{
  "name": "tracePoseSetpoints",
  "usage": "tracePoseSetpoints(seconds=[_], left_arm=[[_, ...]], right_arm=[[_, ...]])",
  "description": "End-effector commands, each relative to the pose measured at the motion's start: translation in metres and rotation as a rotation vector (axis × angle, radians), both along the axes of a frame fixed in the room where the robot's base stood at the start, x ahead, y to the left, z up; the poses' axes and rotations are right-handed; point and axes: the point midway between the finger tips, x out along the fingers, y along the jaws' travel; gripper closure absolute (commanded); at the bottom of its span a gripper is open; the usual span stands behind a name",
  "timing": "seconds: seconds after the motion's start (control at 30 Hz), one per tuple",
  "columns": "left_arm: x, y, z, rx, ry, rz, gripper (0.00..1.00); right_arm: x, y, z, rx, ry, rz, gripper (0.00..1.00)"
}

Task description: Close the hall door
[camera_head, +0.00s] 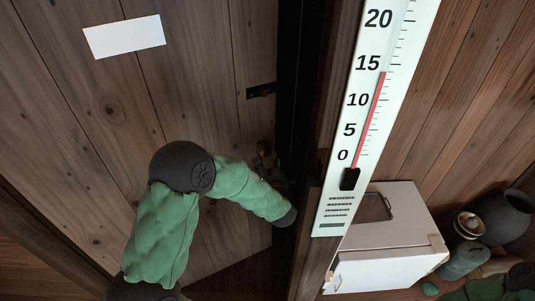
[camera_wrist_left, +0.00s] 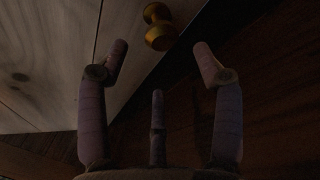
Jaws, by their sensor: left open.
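The hall door (camera_head: 215,60) is a panel of grey-brown wooden planks filling the left of the head view, with a white paper on it. A dark gap runs along its right edge, beside the frame; I cannot tell how far it stands open. A brass knob (camera_wrist_left: 158,27) shows in the left wrist view, near the edge of the pale planks (camera_wrist_left: 45,50). My left gripper (camera_wrist_left: 160,47) is open and empty, its fingertips just short of the knob on either side. In the head view my green left arm crosses the door, and its gripper is hard to make out. My right gripper is not seen.
A large white thermometer (camera_head: 365,105) hangs on the right of the door frame. A white box (camera_head: 390,225) with a dark handle stands below it. A dark latch plate (camera_head: 261,90) sits at the door's right edge. Wooden wall fills the upper right.

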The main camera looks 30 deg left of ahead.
Motion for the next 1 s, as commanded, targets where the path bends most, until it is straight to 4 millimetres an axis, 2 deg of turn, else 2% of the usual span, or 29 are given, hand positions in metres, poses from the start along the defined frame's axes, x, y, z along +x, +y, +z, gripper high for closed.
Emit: tracePoseSetpoints(seconds=[0.3,0.5,0.93,1.0], left_arm=[[0.043,0.035,-0.015,0.002,0.0,0.003,0.34],[0.061,0.049,-0.02,0.001,0.001,0.001,0.34],[0.067,0.054,-0.02,0.002,0.001,0.0,0.34],[0.067,0.053,-0.02,0.002,0.001,0.0,0.53]], right_arm=[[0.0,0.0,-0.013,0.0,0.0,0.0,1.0],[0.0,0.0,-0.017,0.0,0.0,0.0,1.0],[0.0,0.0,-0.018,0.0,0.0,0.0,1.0],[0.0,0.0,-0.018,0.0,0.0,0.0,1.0]])
